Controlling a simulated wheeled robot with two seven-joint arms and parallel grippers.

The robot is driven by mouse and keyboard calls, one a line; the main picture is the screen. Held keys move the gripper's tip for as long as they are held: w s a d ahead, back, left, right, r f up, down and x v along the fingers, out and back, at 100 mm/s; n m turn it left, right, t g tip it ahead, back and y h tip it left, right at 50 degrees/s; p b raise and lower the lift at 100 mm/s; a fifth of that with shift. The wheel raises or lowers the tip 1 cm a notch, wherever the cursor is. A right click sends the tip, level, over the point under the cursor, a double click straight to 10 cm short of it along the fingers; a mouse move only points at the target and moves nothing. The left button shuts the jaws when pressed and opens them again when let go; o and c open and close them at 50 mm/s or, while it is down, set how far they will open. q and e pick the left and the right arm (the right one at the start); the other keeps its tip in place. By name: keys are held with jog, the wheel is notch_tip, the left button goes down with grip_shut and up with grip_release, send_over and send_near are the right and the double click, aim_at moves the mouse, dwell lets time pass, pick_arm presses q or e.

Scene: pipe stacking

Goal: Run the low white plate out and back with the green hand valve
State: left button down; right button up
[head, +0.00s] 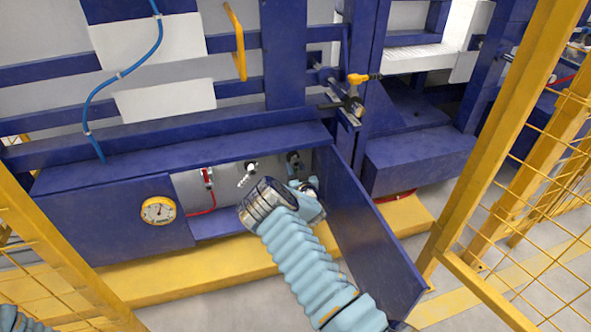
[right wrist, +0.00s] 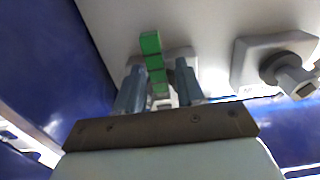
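The green hand valve shows in the right wrist view as a green handle (right wrist: 151,48) on a pale panel. My right gripper (right wrist: 159,78) is open, with its two grey fingers apart and the green handle between them, closer to the left finger. I cannot tell whether either finger touches it. In the head view my right gripper (head: 306,184) is inside the blue cabinet's recess, and the green handle is hidden there. Several white plates show on the blue frame; the lower one at left (head: 165,102) hangs above the cabinet. My left gripper is out of view.
A red-handled valve (head: 207,178) and a grey valve (head: 247,173) sit on the recess panel. An open blue door (head: 370,235) stands right of my right arm. A gauge (head: 158,211) is at left. Yellow mesh fences (head: 500,150) flank the area.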

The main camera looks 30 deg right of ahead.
grip_shut()
